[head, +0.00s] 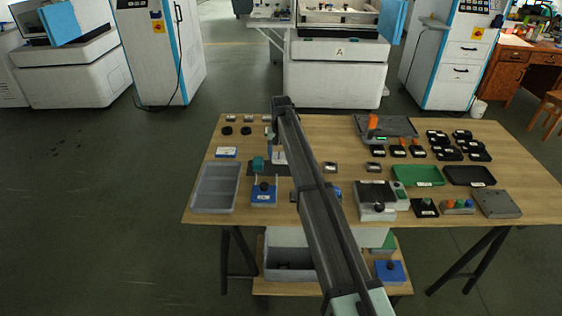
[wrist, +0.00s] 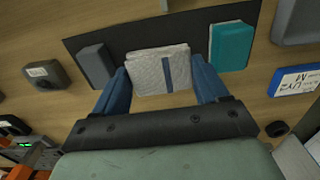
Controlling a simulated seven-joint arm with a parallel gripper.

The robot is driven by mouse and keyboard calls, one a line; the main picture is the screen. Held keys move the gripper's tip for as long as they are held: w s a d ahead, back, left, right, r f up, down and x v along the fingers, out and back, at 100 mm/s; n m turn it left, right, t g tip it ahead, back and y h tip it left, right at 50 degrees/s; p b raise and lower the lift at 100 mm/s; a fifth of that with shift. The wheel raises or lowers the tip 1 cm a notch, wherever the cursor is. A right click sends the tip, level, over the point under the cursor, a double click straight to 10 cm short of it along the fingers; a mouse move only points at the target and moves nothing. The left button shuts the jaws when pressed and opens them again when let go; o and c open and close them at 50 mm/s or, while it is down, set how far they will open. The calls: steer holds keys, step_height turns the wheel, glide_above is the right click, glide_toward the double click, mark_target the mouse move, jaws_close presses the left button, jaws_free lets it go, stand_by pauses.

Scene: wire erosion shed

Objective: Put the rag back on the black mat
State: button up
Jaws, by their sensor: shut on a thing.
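The rag (wrist: 158,70) is a folded pale grey-white cloth with a dark blue stripe. My gripper (wrist: 163,78) is shut on it, one blue finger at each side. In the head view a small part of the rag (head: 279,157) shows left of my arm, and much of the mat is hidden.
A grey tray (head: 195,207) stands at the table's left. A blue-based fixture (head: 264,196) stands in front of the mat. A blue-and-white label box (wrist: 295,80) is on the right in the wrist view. Green (head: 416,184) and black trays (head: 471,184) lie at the right.

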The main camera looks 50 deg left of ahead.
mark_target(281, 155)
steer(key=shift+f, duration=1.8)
steer(key=shift+f, duration=0.15)
steer(key=o, duration=1.1)
step_height(281, 155, up, 12)
steer(key=shift+r, duration=0.2)
